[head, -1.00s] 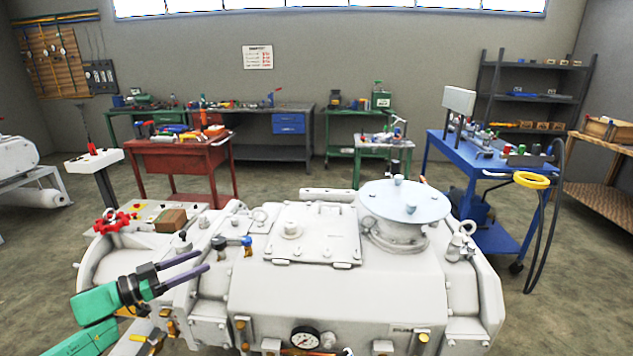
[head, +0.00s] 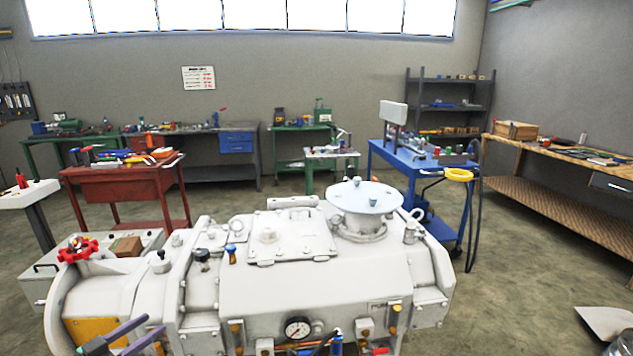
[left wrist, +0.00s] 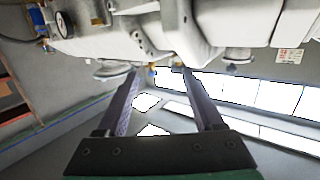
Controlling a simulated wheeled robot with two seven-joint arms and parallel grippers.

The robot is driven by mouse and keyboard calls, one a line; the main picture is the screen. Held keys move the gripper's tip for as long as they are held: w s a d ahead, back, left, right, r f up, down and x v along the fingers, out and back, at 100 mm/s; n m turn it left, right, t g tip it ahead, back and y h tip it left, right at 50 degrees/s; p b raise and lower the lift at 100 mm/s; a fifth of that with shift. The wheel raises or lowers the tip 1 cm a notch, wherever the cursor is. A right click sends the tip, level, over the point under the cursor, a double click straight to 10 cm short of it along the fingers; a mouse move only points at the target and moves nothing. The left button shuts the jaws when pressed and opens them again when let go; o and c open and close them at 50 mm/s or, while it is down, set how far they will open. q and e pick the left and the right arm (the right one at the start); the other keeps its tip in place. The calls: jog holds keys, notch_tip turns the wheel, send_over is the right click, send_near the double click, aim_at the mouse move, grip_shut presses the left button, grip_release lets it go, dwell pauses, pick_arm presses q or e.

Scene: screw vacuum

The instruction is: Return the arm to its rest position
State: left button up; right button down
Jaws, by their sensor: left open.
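My left gripper (head: 140,333) is at the lower left of the head view, low in front of the left end of the white vacuum machine (head: 270,300). Its two purple fingers are apart with nothing between them. In the left wrist view, the open gripper (left wrist: 156,80) points toward the windows, and the machine body (left wrist: 110,35) fills the top of the picture. Only the fingers and a bit of the green gripper body show in the head view; the rest of the arm is out of frame. My right gripper is not in view.
A red workbench (head: 120,180) stands behind left, a blue cart (head: 410,165) behind right. A wooden bench (head: 560,200) is at the right.

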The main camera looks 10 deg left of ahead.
pick_arm(q)
jog(key=s+d+f+n+g+y, duration=0.35)
jog(key=d+f+g+y, duration=0.2)
jog(key=d+f, duration=0.85)
jog(key=s+d+r+m+g, duration=0.2)
jog(key=s+d+r+g, duration=0.2)
jog(key=s+d+g, duration=0.55)
jog(key=s+d+f+t, duration=0.1)
jog(key=s+f, duration=0.2)
jog(key=f, duration=0.8)
jog(key=s+d+f, duration=0.1)
jog(key=s+f, duration=0.2)
jog(key=f, duration=0.7)
jog(key=s+a+f+p, duration=0.1)
jog(key=s+a+f, duration=0.2)
jog(key=s+f, duration=1.1)
jog(key=shift+s+a+f+g+h, duration=0.15)
jog(key=shift+s+f+g+h, duration=0.2)
jog(key=shift+s, duration=0.85)
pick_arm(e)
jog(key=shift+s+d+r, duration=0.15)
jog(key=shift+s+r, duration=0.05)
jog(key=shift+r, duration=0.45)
pick_arm(q)
jog(key=shift+m, duration=0.25)
